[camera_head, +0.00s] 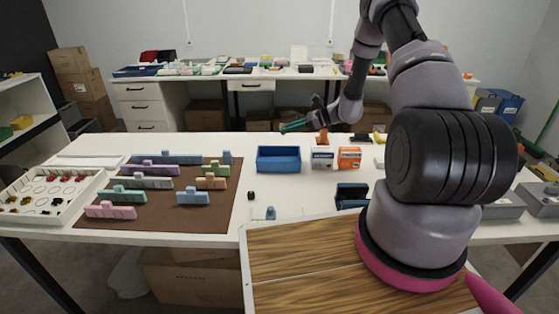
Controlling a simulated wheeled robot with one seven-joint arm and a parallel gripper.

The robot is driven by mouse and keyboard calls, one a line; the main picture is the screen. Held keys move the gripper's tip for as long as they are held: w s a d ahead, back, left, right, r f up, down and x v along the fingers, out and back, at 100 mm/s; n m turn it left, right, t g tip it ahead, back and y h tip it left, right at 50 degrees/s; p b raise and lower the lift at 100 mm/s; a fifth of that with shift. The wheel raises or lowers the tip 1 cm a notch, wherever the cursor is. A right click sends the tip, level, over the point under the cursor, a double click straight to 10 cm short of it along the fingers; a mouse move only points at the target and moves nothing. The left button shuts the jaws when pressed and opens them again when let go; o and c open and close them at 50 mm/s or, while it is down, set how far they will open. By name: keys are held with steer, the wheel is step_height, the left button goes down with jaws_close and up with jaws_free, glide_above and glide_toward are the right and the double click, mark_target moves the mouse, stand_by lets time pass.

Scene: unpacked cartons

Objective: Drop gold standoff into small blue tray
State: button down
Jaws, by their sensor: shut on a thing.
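My gripper (319,123) is small and far off in the head view, above the back of the white table. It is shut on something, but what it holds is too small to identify. A green bar-like piece (295,126) shows at its left and an orange piece (322,137) just below it; I cannot tell whether either is held. I cannot make out a gold standoff. A blue open tray (278,167) stands on the table, below and left of the gripper in the picture. A smaller dark blue tray (350,203) is nearer, partly hidden by my arm.
A white box and an orange box (349,157) stand right of the blue tray. A brown mat (158,222) with several coloured blocks and a white compartment tray (40,211) fill the left. A small black item (251,195) lies mid-table. My arm hides the right side.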

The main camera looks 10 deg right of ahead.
steer(key=shift+f, duration=1.85)
steer(key=c, duration=0.7)
jaws_free()
steer(key=v, duration=1)
steer(key=shift+s+d+r, duration=0.15)
steer(key=shift+d+r, duration=0.1)
steer(key=shift+d, duration=0.05)
